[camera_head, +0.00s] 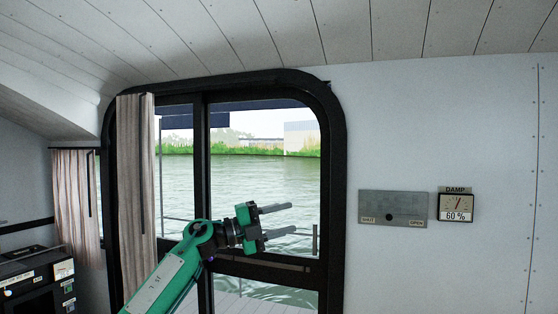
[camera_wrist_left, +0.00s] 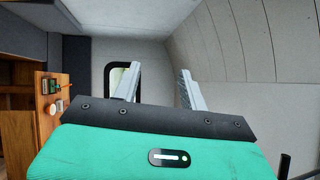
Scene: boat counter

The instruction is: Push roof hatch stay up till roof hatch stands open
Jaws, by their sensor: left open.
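My left gripper (camera_head: 292,218) is raised in front of the window in the head view, its two grey fingers apart and pointing right. Nothing shows between the fingers. The left wrist view shows the same open fingers (camera_wrist_left: 158,78) with empty space between them. I can make out no roof hatch or hatch stay in either view. A grey metal plate (camera_head: 375,205) with a dark round spot and small lettering, one end reading OPEN, is on the wall right of the gripper, apart from it. My right gripper is not in view.
A black-framed window (camera_head: 335,140) with a curtain (camera_head: 135,200) is behind my left arm. A DAMP gauge (camera_head: 458,206) hangs right of the plate. The plank ceiling (camera_head: 300,30) slopes overhead. A dark panelled unit (camera_head: 35,275) stands lower left. The right wall is mostly bare.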

